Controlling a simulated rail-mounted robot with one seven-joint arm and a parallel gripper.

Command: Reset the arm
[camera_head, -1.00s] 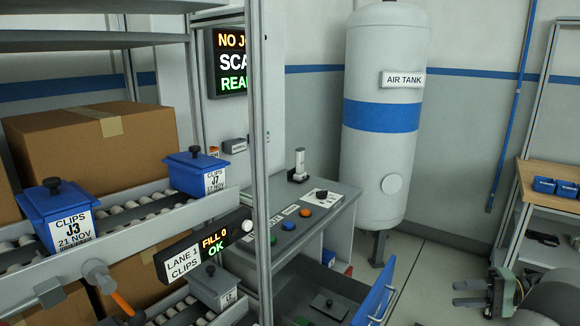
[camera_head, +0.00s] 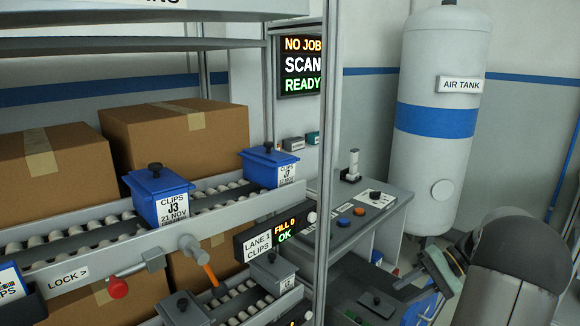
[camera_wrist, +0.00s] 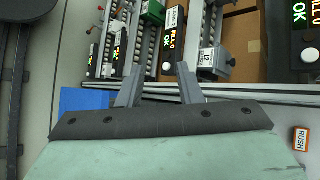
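My gripper (camera_wrist: 157,84) shows in the wrist view with its two grey fingers apart and nothing between them. In the head view my gripper (camera_head: 408,282) is at the lower right, partly hidden behind my own arm, beside the grey rack post and the control desk. In the wrist view the fingers point toward the roller lanes, apart from the grey bin marked J2 (camera_wrist: 213,62).
Blue bins marked J3 (camera_head: 160,194) and J7 (camera_head: 270,166) sit on the upper roller lane. A red-knobbed lever (camera_head: 118,287) sticks out at the rack's front. The control desk (camera_head: 345,222) and air tank (camera_head: 437,130) stand behind. A blue panel (camera_wrist: 85,100) is left of my fingers.

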